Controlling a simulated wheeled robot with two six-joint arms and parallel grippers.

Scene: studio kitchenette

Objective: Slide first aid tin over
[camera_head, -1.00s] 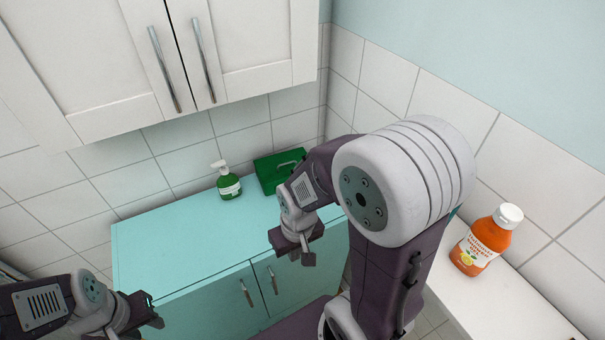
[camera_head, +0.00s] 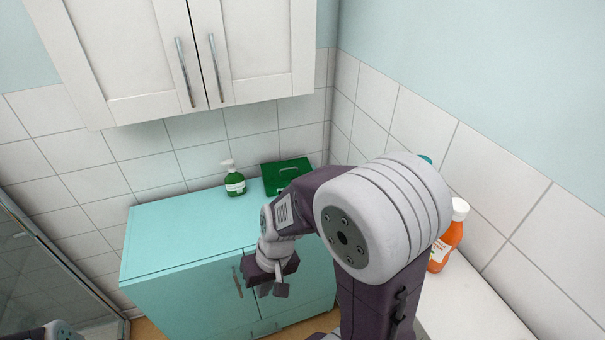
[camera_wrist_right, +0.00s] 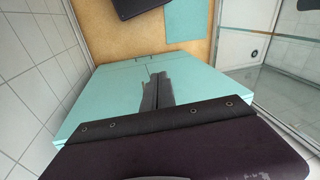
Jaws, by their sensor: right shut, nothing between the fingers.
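The first aid tin is a green box (camera_head: 287,170) with a handle on top. It sits on the teal cabinet (camera_head: 185,232) near the back corner, and my right arm partly covers its front in the head view. My right gripper (camera_head: 271,288) is in front of the cabinet doors in the picture, apart from the tin. Its fingers are together and empty, and they also show in the wrist view (camera_wrist_right: 158,92). The tin does not show in the wrist view. Only a bit of my left arm shows at the bottom left; its gripper is out of frame.
A green pump bottle (camera_head: 234,180) stands just left of the tin. White wall cupboards (camera_head: 150,60) hang above. An orange bottle (camera_head: 446,240) stands on a white counter (camera_head: 470,305) at the right. The left part of the teal top is clear.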

